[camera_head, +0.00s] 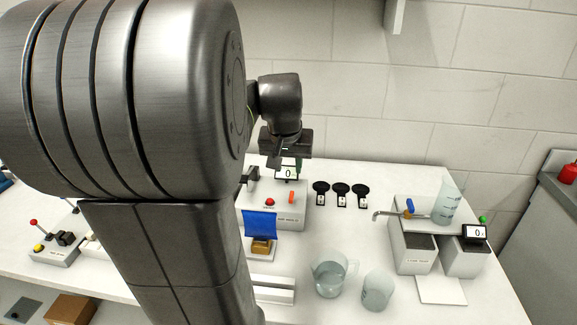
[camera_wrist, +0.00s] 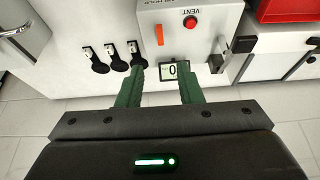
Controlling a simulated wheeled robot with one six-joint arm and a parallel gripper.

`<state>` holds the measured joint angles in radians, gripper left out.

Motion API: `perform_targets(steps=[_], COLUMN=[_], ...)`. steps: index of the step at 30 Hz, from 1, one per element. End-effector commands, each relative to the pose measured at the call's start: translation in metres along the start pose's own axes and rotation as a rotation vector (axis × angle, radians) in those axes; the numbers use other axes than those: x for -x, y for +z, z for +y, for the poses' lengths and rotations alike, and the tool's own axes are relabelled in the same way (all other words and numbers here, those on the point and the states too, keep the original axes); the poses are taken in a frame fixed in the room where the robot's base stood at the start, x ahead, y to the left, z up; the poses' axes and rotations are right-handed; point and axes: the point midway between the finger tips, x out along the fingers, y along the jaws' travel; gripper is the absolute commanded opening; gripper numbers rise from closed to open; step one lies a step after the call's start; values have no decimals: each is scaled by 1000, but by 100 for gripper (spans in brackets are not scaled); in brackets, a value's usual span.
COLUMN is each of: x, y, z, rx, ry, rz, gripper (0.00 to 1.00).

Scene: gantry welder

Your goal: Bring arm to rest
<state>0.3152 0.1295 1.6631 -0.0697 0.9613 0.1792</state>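My arm fills the left of the head view and hides part of the bench. My gripper (camera_head: 286,160) is above the back of the white machine box, pointing down. In the wrist view, my gripper (camera_wrist: 162,78) shows two green fingers standing well apart with nothing held between them. The small display reading 0 (camera_wrist: 174,71) shows beyond the fingers, and it also shows in the head view (camera_head: 287,172). I cannot tell exactly how far the fingertips are above the box.
The white box (camera_head: 288,218) has a red button (camera_head: 270,202). Black round-headed pieces (camera_head: 341,188) stand right of it. A glass jug (camera_head: 329,275) and beaker (camera_head: 377,290) stand in front. A tap (camera_head: 408,210), another beaker (camera_head: 446,203) and a scale display (camera_head: 474,233) are at right.

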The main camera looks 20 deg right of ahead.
Motion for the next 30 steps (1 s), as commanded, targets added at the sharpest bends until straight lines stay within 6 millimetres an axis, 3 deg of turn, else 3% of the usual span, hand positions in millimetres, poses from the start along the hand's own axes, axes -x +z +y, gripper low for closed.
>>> perform_targets(steps=[8, 24, 30], x=[-9, -106, -133], y=[0, 1, 1], z=[0, 0, 0], rx=[0, 0, 0], ry=[0, 1, 1], rz=[-2, -5, -3], gripper=[33, 33, 33])
